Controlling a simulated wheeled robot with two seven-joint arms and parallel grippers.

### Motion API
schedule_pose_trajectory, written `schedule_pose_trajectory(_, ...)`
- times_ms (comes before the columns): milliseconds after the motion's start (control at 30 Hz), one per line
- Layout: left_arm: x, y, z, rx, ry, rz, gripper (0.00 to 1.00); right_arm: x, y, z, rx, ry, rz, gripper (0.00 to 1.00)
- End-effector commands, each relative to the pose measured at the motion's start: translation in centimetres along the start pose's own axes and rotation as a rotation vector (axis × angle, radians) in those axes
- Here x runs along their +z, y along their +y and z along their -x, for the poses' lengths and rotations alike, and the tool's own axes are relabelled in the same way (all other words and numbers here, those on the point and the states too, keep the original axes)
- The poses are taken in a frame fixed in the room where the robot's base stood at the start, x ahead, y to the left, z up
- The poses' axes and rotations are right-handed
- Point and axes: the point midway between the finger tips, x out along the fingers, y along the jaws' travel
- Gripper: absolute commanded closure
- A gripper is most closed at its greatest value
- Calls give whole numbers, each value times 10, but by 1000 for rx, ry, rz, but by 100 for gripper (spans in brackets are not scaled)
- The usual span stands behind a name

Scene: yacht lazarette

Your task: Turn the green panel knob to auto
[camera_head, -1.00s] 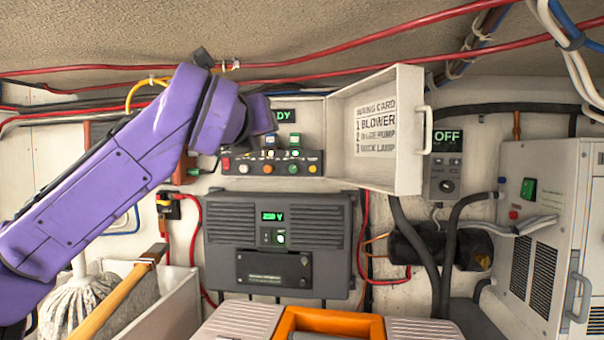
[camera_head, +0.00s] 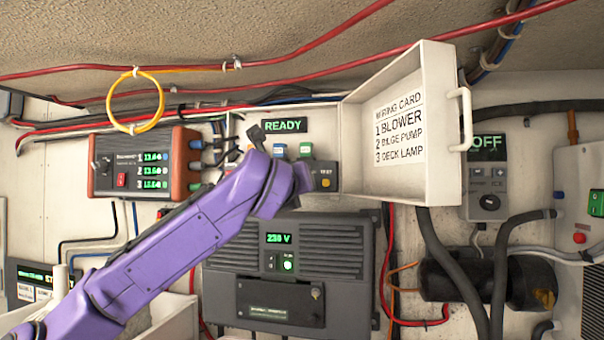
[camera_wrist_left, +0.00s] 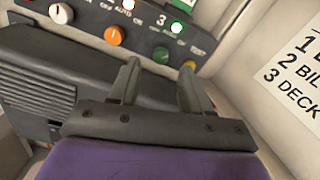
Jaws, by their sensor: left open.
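The dark switch panel (camera_head: 327,170) is on the back wall under a READY display (camera_head: 285,125). It also shows in the left wrist view (camera_wrist_left: 92,20) with a row of colored knobs. The green knob (camera_wrist_left: 161,55) sits between the orange knob (camera_wrist_left: 115,36) and the yellow knob (camera_wrist_left: 188,64). Its pointer setting is too small to tell. My left gripper (camera_wrist_left: 161,68) is open and empty, its two fingers on either side of the green knob's line, with contact not visible. In the head view my purple left arm hides the green knob. My right gripper is not in view.
An open white cover (camera_head: 445,110) with a wiring card stands right of the panel. A grey inverter (camera_head: 345,245) is below it. An orange-ended meter box (camera_head: 140,165) is to the left. Cables and a yellow loop (camera_head: 135,72) hang around.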

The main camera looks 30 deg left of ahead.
Motion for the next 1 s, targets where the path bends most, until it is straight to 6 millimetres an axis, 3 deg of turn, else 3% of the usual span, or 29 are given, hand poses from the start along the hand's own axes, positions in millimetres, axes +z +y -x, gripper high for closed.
schedule_pose_trajectory(33,5,-2,-11,1,4,-1,52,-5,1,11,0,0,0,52)
schedule_pose_trajectory(200,2,-2,-33,-2,2,0,52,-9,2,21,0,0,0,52)
schedule_pose_trajectory(500,-1,-2,-39,-4,0,0,52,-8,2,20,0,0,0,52)
schedule_pose_trajectory(533,-1,-2,-39,-4,0,0,55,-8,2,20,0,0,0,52)
schedule_pose_trajectory(667,-1,-2,-39,-4,0,0,98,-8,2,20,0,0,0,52)
schedule_pose_trajectory(1000,-3,-2,-38,-5,0,27,100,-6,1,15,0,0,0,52)
